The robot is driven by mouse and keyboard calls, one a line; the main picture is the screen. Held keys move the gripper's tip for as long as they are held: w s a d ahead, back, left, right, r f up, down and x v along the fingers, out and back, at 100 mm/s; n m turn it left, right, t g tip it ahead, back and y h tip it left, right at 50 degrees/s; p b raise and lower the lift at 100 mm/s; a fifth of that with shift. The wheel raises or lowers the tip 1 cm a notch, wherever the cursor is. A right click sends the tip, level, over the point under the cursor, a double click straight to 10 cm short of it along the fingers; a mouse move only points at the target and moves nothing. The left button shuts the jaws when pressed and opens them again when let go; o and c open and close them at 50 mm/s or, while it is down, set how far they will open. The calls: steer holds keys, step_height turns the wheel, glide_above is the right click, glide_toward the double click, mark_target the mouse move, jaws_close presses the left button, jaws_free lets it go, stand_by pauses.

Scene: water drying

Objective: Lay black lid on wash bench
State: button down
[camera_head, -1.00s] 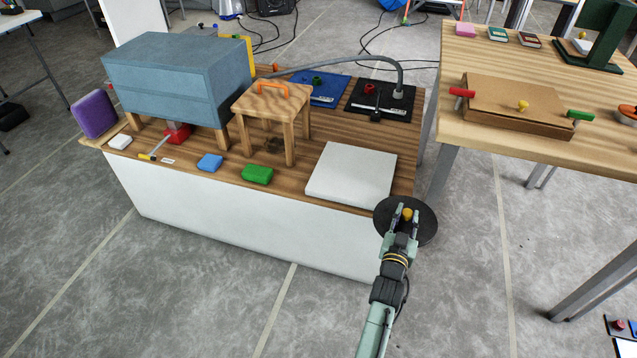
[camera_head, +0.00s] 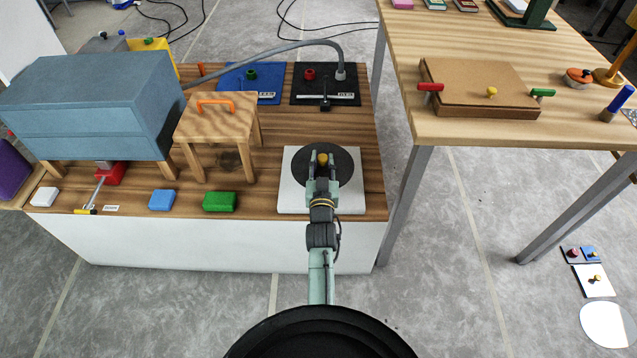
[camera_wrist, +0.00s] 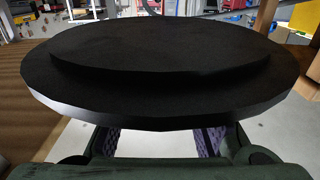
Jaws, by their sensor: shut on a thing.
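The black lid (camera_head: 342,165) is a dark round disc with a small yellow knob on top. My gripper (camera_head: 322,162) is shut on the lid by its knob. In the head view the lid appears over the white square slab on the wash bench (camera_head: 270,165); I cannot tell whether it touches the slab. In the wrist view the lid (camera_wrist: 160,65) fills most of the picture and hides the knob and much of what lies beyond. Pale slab surface shows below it between my fingers.
The white slab (camera_head: 292,204) lies at the bench's front right. A small wooden stool (camera_head: 215,122), a green block (camera_head: 219,201) and a blue block (camera_head: 161,200) are to its left. Blue and black panels with a hose are behind. A wooden table (camera_head: 560,130) stands at right.

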step_height(320, 180, down, 10)
steer(key=shift+w+r+b, duration=0.1)
steer(key=shift+r+b, duration=0.15)
steer(key=shift+b, duration=0.35)
steer(key=shift+f, duration=0.1)
steer(key=shift+f+b, duration=0.15)
steer(key=shift+b, duration=0.15)
steer(key=c, duration=1.3)
jaws_free()
steer(key=shift+r, duration=0.2)
